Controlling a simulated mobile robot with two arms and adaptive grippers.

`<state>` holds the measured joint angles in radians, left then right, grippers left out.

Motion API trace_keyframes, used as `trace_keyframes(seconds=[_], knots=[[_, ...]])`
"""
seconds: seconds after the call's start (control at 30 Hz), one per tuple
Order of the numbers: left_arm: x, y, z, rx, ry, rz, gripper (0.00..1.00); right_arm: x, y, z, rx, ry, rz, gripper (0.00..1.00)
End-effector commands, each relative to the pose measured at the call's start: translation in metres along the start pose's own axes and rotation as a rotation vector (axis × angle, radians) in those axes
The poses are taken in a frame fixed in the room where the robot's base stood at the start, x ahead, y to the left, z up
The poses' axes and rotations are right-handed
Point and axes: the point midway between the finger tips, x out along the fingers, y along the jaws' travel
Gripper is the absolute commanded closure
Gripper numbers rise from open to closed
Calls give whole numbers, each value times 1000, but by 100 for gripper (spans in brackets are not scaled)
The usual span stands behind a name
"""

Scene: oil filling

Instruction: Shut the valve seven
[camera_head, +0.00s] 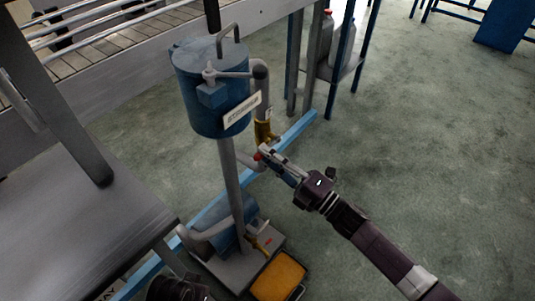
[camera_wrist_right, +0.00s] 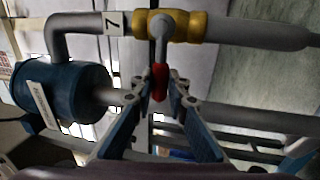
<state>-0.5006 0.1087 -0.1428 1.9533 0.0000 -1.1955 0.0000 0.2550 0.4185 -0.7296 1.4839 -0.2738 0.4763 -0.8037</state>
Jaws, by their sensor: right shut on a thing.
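Valve seven (camera_wrist_right: 183,26) is a brass valve on a grey pipe, with a "7" label beside it in the right wrist view. Its grey lever ends in a red grip (camera_wrist_right: 160,80). In the head view the yellow valve body (camera_head: 263,134) is on the pipe right of the blue tank. My right gripper (camera_head: 262,154) comes in from the lower right, just below the valve. In the right wrist view my right gripper (camera_wrist_right: 160,88) has its fingers closed on both sides of the red grip.
The blue tank (camera_head: 210,92) stands on a grey post with a pump (camera_head: 232,217) at its base. A yellow tray (camera_head: 279,276) lies on the floor beside it. A grey table (camera_head: 70,225) is at left, a conveyor behind. The floor (camera_head: 420,130) at right is clear.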

Motion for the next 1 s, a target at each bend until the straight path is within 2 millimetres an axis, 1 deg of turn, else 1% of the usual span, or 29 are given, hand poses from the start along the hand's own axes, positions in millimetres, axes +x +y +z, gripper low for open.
trace_keyframes(seconds=[0.2,0.53,0.57,0.7,1.0], knots=[[5,0,2,1,-2,1,100,0,2,1,16,-6,1,100],[6,0,2,1,-2,1,100,0,2,2,19,-6,2,100],[6,0,2,1,-2,1,100,0,2,2,19,-6,2,82],[6,1,2,1,-2,1,100,0,2,1,17,-5,2,68],[5,0,2,-1,-2,0,100,-1,1,0,15,-4,0,68]])
